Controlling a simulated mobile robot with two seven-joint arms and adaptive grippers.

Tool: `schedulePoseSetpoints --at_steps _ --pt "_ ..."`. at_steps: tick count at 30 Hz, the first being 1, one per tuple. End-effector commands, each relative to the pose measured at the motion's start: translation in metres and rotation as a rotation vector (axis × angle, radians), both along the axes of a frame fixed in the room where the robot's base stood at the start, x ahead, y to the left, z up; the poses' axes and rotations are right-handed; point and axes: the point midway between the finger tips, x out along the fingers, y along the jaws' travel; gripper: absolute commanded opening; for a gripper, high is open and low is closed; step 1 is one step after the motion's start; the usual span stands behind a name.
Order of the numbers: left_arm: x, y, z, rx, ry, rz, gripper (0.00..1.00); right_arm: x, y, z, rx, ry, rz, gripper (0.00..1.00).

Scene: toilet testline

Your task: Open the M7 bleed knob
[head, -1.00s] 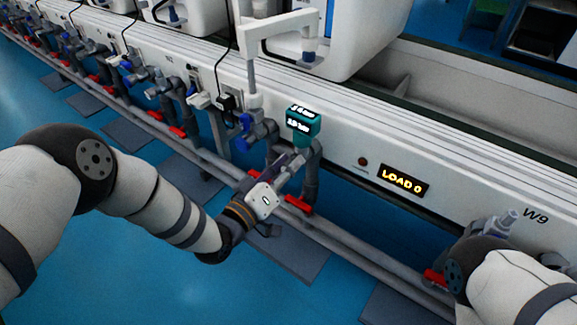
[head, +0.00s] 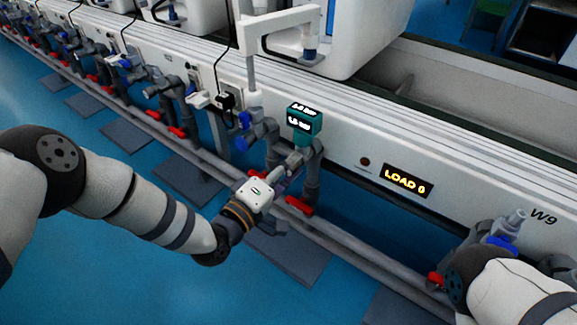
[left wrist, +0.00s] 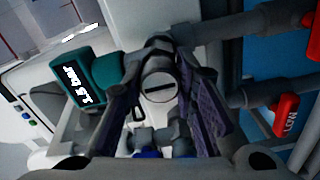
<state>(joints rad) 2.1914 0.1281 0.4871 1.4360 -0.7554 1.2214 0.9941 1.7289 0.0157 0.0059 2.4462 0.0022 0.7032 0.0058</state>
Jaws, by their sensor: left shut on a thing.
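The bleed knob (left wrist: 159,86) is a round grey cap with a dark slot, in the middle of the left wrist view. My left gripper (left wrist: 158,76) has one finger on each side of it and is shut on it. In the head view my left gripper (head: 284,176) reaches the grey pipe fitting below a teal gauge (head: 304,119), and the knob is hidden by the gripper. The gauge reads 1.5 bar in the left wrist view (left wrist: 84,90). The slot lies nearly level in the wrist picture. My right gripper does not show, only part of its arm.
A red valve handle (head: 299,207) is on the pipe just right of the gripper. A blue valve handle (head: 244,121) is to the left. The white bench carries a LOAD 0 display (head: 407,181). Long grey pipes (head: 352,243) run along the front. Blue floor is open at lower left.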

Motion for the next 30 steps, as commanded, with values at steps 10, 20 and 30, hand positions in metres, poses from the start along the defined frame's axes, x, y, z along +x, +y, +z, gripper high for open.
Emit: schedulePoseSetpoints --at_steps 10,20,30 --pt "-0.003 -0.001 -0.003 -0.004 0.012 -0.006 0.0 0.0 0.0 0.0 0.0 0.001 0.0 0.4" --pt "-0.002 -0.001 -0.002 -0.004 0.008 -0.003 0.47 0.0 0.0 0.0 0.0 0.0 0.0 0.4" --pt "-0.027 0.019 -0.001 -0.005 0.01 -0.002 0.47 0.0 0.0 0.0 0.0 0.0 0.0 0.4"
